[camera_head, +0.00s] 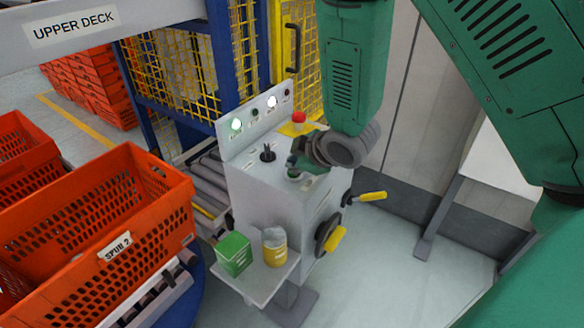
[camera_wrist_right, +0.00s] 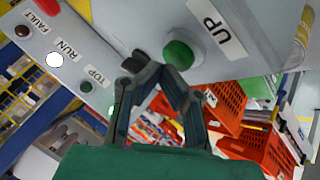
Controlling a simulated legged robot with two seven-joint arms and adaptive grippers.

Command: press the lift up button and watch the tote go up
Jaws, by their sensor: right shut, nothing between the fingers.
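The green UP button (camera_wrist_right: 180,54) sits on the grey control box (camera_head: 262,190), beside a white UP label (camera_wrist_right: 216,27) in the wrist view. My right gripper (camera_head: 298,162) is over the box top, fingers shut and empty. In the wrist view its fingertips (camera_wrist_right: 160,70) are close to the button's edge; I cannot tell whether they touch it. In the head view the green button (camera_head: 294,173) is partly covered by the gripper. An orange tote (camera_head: 110,225) marked SPUR 2 stands at the left. I cannot tell which tote is on the lift. My left gripper is out of view.
The lamp panel (camera_head: 228,139) has a lit green and a lit white lamp. A red mushroom button (camera_head: 299,118) and a black selector (camera_head: 268,153) are near the gripper. A green box (camera_head: 234,254) and yellow can (camera_head: 275,250) stand on a shelf. Yellow mesh (camera_head: 175,80) stands behind.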

